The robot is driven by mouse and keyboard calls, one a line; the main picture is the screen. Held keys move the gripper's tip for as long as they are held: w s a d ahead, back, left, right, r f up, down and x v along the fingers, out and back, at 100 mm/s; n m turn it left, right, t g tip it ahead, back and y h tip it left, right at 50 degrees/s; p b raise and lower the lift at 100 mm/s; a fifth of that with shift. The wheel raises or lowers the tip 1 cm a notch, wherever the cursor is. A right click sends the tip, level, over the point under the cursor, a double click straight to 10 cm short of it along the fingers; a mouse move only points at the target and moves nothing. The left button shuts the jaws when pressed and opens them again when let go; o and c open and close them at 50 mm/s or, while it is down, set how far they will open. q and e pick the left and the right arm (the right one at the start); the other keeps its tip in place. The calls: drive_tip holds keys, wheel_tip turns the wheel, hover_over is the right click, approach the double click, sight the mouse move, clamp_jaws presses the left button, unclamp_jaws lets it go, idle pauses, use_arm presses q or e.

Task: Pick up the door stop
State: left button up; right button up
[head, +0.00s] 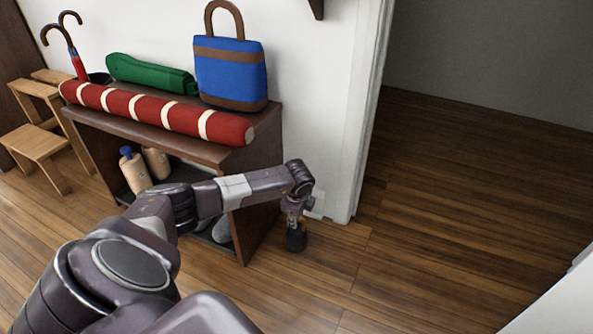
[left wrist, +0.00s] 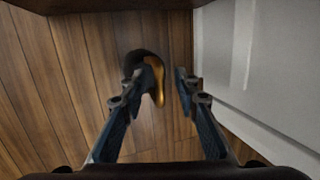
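The door stop stands on the wood floor beside the shelf unit, near the doorway's white trim. In the head view it is a small dark shape (head: 296,241) just below my left gripper (head: 297,217). In the left wrist view it shows a black rounded part and a curved orange-brown part (left wrist: 158,88). My left gripper (left wrist: 166,70) points down with its fingers apart. The left-hand finger overlaps the door stop in the picture and hides part of it; I cannot tell whether they touch. The orange-brown part shows partly in the gap between the fingers. My right gripper is not in view.
The dark wooden shelf unit (head: 262,190) stands close to the left of the door stop. A red striped roll (head: 150,112), a green roll (head: 150,74) and a blue bag (head: 231,72) lie or stand on top. The white wall and trim (head: 357,120) are close behind. Floor to the right is clear.

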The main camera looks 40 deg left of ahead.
use_arm(q)
drive_tip(key=shift+c, duration=0.7)
clamp_jaws()
drive_tip(key=shift+w+r, duration=0.1)
drive_tip(key=shift+r, duration=0.1)
